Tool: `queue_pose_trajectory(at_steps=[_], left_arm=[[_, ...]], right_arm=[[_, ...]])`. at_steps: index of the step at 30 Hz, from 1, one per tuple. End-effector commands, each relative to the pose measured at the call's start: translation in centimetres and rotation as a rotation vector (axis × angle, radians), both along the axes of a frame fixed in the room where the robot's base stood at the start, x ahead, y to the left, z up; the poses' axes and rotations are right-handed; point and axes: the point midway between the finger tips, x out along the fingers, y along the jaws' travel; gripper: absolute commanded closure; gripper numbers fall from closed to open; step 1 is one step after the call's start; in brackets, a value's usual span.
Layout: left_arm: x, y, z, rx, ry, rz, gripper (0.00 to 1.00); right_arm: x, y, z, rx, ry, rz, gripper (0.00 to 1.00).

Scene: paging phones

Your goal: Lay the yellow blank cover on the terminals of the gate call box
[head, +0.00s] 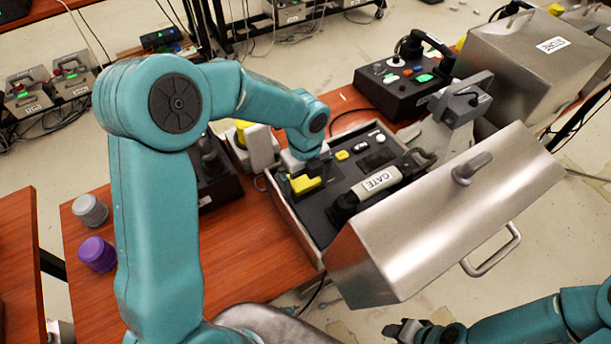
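The gate call box (310,243) stands on the wooden table with its metal lid (440,225) swung open to the right. Inside it lie a dark panel and a handset (380,183) labelled GATE. My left gripper (301,178) reaches down into the box's left part. Its dark fingers appear shut on the yellow blank cover (306,185), low over the panel. The terminals are hidden under the cover and fingers, and I cannot tell whether the cover touches them. My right gripper (405,328) is at the bottom edge, away from the box; its fingers are too unclear to judge.
A grey spool (90,210) and a purple spool (97,254) stand at the table's left. A black control box (405,82) is behind the call box. Another metal box (520,65) is at the upper right. Bare tabletop (245,255) lies left of the call box.

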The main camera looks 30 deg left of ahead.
Motion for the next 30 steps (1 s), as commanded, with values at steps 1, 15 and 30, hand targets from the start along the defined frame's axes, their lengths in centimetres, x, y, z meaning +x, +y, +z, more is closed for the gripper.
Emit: queue_pose_trajectory(at_steps=[1,15,30], left_arm=[[0.0,0.0,0.3,-0.001,-0.001,0.0,0.0],[0.1,0.0,9.5,0.0,-0.006,0.0,0.0],[0.0,0.0,12.4,-0.001,-0.001,0.0,0.0]], right_arm=[[0.0,0.0,0.2,0.0,0.0,0.0,0.57],[0.0,0.0,1.1,0.0,0.0,0.0,0.57],[0.0,0.0,1.3,0.0,0.0,0.0,0.57]])
